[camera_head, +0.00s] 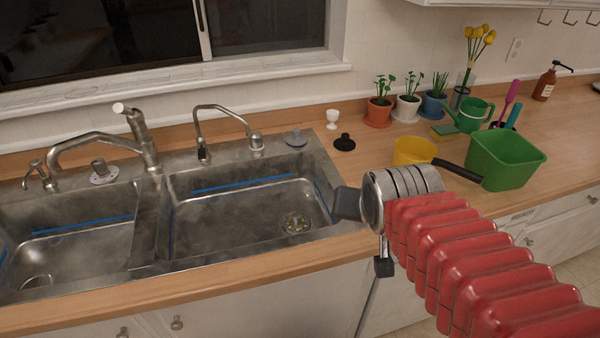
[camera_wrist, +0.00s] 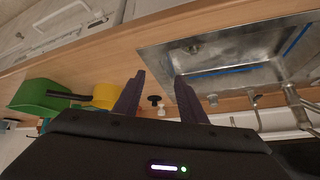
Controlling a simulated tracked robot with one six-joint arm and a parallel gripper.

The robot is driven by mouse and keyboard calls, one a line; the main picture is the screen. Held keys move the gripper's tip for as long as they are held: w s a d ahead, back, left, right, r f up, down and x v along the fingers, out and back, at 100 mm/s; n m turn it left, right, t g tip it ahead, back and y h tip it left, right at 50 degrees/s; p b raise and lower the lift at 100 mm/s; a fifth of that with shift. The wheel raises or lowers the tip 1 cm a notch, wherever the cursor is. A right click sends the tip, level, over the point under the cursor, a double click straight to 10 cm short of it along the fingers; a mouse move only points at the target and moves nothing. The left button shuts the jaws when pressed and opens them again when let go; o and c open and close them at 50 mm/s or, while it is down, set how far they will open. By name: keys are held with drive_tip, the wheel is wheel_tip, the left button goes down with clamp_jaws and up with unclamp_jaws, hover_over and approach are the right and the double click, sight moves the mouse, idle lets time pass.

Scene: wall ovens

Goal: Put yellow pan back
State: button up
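The yellow pan (camera_head: 414,152) sits on the wooden counter right of the sink, its black handle (camera_head: 458,171) pointing right in front of a green bin. In the wrist view the yellow pan (camera_wrist: 106,93) is upside down in the picture, left of my fingers and partly hidden by one. My gripper (camera_head: 346,203) is over the front right corner of the sink, left of and nearer than the pan. In the wrist view my gripper (camera_wrist: 160,76) has its two fingers apart with nothing between them.
The green bin (camera_head: 506,158) stands just right of the pan. Potted plants (camera_head: 407,107) and a green watering can (camera_head: 470,115) are behind it. A black stopper (camera_head: 344,143) and white egg cup (camera_head: 332,119) stand between pan and sink. Hooks (camera_head: 568,17) hang under the upper right cabinet.

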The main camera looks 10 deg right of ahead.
drive_tip(key=s+a+n+g+y, duration=0.1)
drive_tip(key=s+a+n+y, duration=0.1)
drive_tip(key=s+a+n, duration=0.3)
drive_tip(key=shift+s+a+r+g, duration=0.2)
drive_tip(key=shift+s+a+g, duration=0.2)
drive_tip(key=shift+s+a, duration=0.8)
